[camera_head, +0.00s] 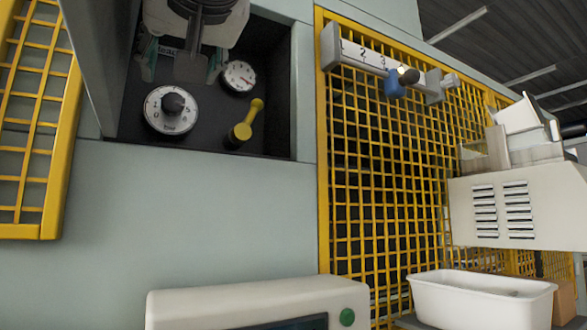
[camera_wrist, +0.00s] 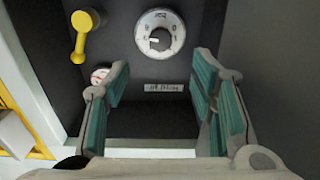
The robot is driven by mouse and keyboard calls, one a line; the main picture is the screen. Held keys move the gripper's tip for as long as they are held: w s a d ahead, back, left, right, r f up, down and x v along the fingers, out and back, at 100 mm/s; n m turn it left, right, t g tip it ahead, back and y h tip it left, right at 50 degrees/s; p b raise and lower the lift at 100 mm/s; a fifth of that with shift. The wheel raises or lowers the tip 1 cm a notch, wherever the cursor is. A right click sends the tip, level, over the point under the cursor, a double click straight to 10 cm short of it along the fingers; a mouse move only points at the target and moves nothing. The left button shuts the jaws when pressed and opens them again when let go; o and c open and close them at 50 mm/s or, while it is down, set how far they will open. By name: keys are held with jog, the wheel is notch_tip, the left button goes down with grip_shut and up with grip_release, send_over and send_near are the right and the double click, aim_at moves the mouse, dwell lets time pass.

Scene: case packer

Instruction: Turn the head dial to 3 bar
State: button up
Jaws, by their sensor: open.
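The head dial (camera_head: 157,122) is a round white disc with printed numbers and a black knob (camera_head: 174,103) at its centre. It sits on the dark panel of a recess in the grey cabinet. In the wrist view the dial (camera_wrist: 146,20) is at the top centre, with its knob (camera_wrist: 160,39) in full view. A small light mark shows on the knob; the exact setting is too small to read. My gripper (camera_head: 183,73) is open and empty, above the dial in the head view. In the wrist view its teal-padded fingers (camera_wrist: 160,75) are spread wide, apart from the dial.
A small round gauge (camera_head: 239,77) and a yellow lever (camera_head: 243,129) sit beside the dial; the lever also shows in the wrist view (camera_wrist: 80,42). A label plate (camera_wrist: 164,88) is on the panel. The recess walls border my gripper. A yellow mesh guard (camera_head: 375,180) stands right.

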aim_at(173, 103)
jog(key=p+x, duration=0.2)
jog(key=x, duration=1)
jog(key=shift+w+a, duration=0.15)
jog(key=shift+w, duration=0.1)
jog(key=c, duration=1.1)
